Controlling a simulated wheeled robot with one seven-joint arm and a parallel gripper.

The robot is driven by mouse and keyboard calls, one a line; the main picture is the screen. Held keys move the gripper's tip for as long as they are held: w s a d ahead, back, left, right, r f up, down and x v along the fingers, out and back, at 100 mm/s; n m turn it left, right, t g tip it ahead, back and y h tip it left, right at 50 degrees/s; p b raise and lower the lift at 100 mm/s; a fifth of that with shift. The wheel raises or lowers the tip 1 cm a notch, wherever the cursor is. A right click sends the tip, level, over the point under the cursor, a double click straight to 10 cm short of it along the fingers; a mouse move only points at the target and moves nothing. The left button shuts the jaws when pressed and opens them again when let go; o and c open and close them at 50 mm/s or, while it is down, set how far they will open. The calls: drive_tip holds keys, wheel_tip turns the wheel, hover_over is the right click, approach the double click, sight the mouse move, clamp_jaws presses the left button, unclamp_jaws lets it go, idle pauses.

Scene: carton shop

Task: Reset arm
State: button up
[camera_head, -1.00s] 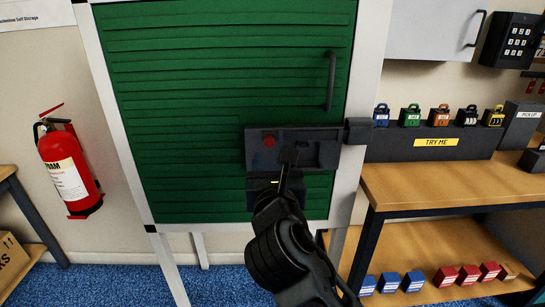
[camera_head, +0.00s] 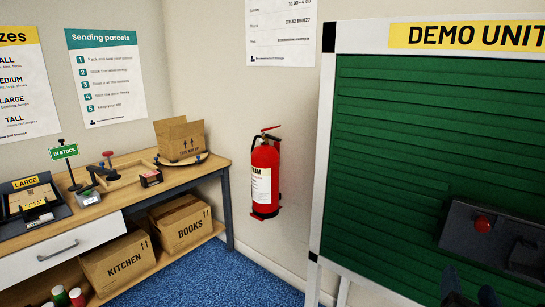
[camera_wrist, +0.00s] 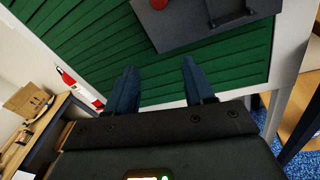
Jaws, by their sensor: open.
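My gripper (camera_wrist: 162,95) is open and empty in the wrist view, its two dark blue fingers apart and pointing at the green shutter. In the head view only the fingertips (camera_head: 472,297) show at the bottom edge. The green ribbed shutter (camera_head: 385,160) of the demo unit stands on the right in a white frame. A dark latch plate (camera_head: 460,228) with a red button (camera_head: 482,224) is mounted low on it. The plate (camera_wrist: 195,22) and red button (camera_wrist: 158,4) also show at the top of the wrist view. The fingers appear apart from the plate.
A wooden bench (camera_head: 205,170) stands at the left, bearing an open carton (camera_head: 181,142), a tape tool and dark trays. Boxes marked KITCHEN (camera_head: 118,262) and BOOKS (camera_head: 181,226) sit on its lower shelf. A red extinguisher (camera_head: 264,180) hangs on the wall. Blue carpet (camera_head: 240,280) between is clear.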

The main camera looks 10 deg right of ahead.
drive_tip(key=s+a+f+m+t+y, duration=0.2)
drive_tip(key=s+a+f+m+y, duration=0.6)
drive_tip(key=s+a+f, duration=0.25)
drive_tip(key=s+a+r+m+y, duration=0.1)
drive_tip(key=s+a+r+m, duration=0.1)
drive_tip(key=s+m, duration=0.6)
drive_tip(key=s+a+r+m+y, duration=0.2)
drive_tip(key=s+a+m, duration=0.1)
drive_tip(key=s+m, duration=0.5)
drive_tip(key=shift+s+y, duration=0.25)
drive_tip(key=shift+y, duration=0.05)
idle(0.4)
